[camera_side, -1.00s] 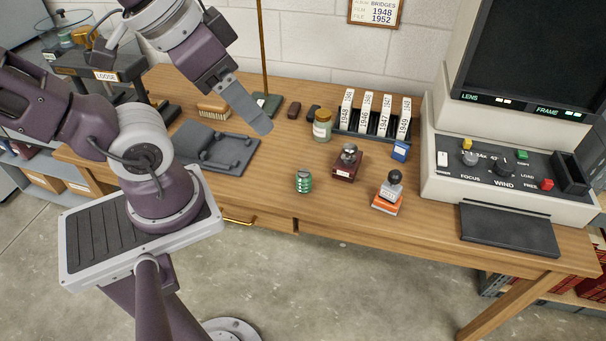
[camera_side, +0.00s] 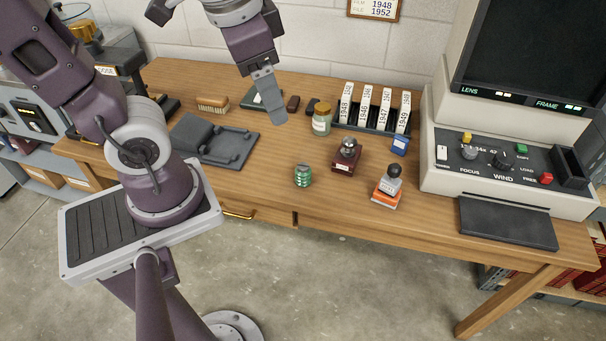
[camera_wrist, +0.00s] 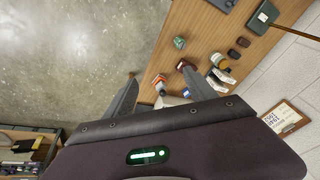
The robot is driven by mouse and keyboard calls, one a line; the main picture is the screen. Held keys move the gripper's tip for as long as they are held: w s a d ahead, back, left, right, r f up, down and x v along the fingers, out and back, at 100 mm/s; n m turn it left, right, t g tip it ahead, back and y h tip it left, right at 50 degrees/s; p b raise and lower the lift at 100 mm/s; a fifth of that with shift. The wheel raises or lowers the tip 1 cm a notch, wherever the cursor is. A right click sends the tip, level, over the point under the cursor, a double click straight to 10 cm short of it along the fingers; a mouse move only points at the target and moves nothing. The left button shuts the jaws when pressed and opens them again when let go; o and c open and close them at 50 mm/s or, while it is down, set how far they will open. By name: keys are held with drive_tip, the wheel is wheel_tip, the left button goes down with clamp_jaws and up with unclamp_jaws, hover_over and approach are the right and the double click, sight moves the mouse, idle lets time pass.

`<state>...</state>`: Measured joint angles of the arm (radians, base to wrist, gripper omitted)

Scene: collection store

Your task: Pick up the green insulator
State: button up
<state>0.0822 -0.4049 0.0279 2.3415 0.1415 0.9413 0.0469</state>
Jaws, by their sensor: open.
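The green insulator (camera_side: 303,175) is a small ribbed green piece standing upright near the front edge of the wooden table (camera_side: 330,217). In the wrist view the insulator (camera_wrist: 179,43) shows small, beyond the fingers and a little above the gap between them. My gripper (camera_side: 278,118) is high above the table, up and to the left of the insulator in the side view, and apart from it. In the wrist view its two fingers are spread, with nothing held between them.
A dark red block with a metal knob (camera_side: 346,155) stands right of the insulator, and an orange-based stamp (camera_side: 387,188) farther right. A jar (camera_side: 322,119) and a labelled rack (camera_side: 375,112) stand behind. A grey cradle (camera_side: 213,140) lies left. Bare wood surrounds the insulator's left side.

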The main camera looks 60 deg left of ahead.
drive_tip(key=w+a+f+m+g+y, duration=0.2)
drive_tip(key=w+f+m+g, duration=0.1)
drive_tip(key=w+f, duration=0.3)
drive_tip(key=m+g+y, duration=0.2)
drive_tip(key=m+y, duration=0.5)
drive_tip(key=m, duration=0.1)
hover_over(310, 174)
drive_tip(key=d, duration=0.4)
wheel_tip(310, 174, down, 18)
drive_tip(key=f+m+y, duration=0.1)
drive_tip(key=f, duration=0.2)
drive_tip(key=a+f+m+y, duration=0.1)
drive_tip(key=f, duration=0.1)
drive_tip(key=a+f+m+t+y, duration=0.1)
drive_tip(key=f+m, duration=0.1)
drive_tip(key=f, duration=0.1)
drive_tip(key=shift+w+f, duration=0.15)
drive_tip(key=shift+f, duration=0.2)
drive_tip(key=shift+a+f+y, duration=0.15)
drive_tip(key=shift+f+y, duration=0.15)
drive_tip(key=x, duration=0.7)
drive_tip(key=shift+s, duration=0.4)
clamp_jaws()
